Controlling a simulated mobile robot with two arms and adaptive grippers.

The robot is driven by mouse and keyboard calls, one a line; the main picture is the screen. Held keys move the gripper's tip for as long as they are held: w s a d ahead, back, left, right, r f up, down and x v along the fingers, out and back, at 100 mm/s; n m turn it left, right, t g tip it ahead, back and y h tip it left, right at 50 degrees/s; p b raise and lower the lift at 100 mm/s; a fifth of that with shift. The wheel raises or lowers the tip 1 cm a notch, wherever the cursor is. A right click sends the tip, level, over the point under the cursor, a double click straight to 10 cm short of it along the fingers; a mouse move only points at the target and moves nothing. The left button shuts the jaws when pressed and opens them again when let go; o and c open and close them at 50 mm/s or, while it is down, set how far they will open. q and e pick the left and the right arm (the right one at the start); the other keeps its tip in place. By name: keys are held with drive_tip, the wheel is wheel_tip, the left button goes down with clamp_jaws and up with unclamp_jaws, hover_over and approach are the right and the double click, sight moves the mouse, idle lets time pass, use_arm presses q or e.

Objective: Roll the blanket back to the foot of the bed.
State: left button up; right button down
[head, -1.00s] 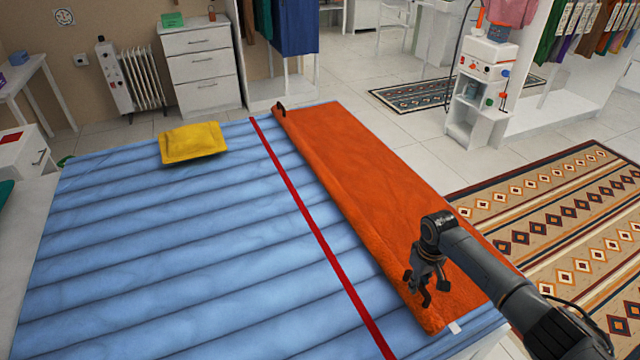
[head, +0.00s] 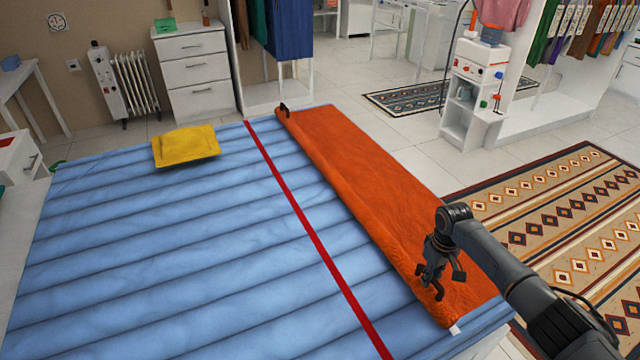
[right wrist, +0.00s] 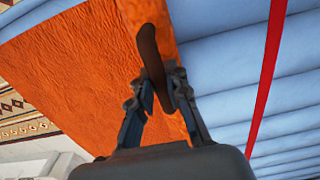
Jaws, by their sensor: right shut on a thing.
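The orange blanket (head: 370,195) lies across the right part of the blue bed (head: 190,250), with its left edge thick and rolled. A dark strap (head: 284,107) shows at the far end of that edge. My right gripper (head: 432,286) is at the near end of the rolled edge. In the right wrist view its fingers (right wrist: 163,90) are shut on another dark strap (right wrist: 150,55) of the blanket (right wrist: 75,80). My left gripper is not in view.
A red stripe (head: 310,230) crosses the bed left of the blanket, with a bare strip between. A yellow pillow (head: 186,146) lies at the far left of the bed. A patterned rug (head: 570,220) covers the floor to the right.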

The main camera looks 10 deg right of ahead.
drive_tip(key=shift+w+d+f+b, duration=0.1)
drive_tip(key=shift+w+d+b, duration=0.1)
drive_tip(key=shift+d+b, duration=0.3)
drive_tip(key=shift+w+d+b, duration=0.15)
drive_tip(key=shift+w+d, duration=0.05)
drive_tip(key=shift+d, duration=0.5)
drive_tip(key=shift+w+d+b, duration=0.25)
drive_tip(key=shift+d+b, duration=0.25)
drive_tip(key=shift+d, duration=0.2)
drive_tip(key=shift+w+d+f+b, duration=0.1)
drive_tip(key=shift+w+d+b, duration=0.15)
drive_tip(key=shift+d+b, duration=0.4)
drive_tip(key=shift+w+d+b, duration=0.25)
drive_tip(key=shift+d+b, duration=0.3)
drive_tip(key=shift+d, duration=0.25)
drive_tip(key=shift+w+d, duration=0.15)
drive_tip(key=shift+d, duration=0.3)
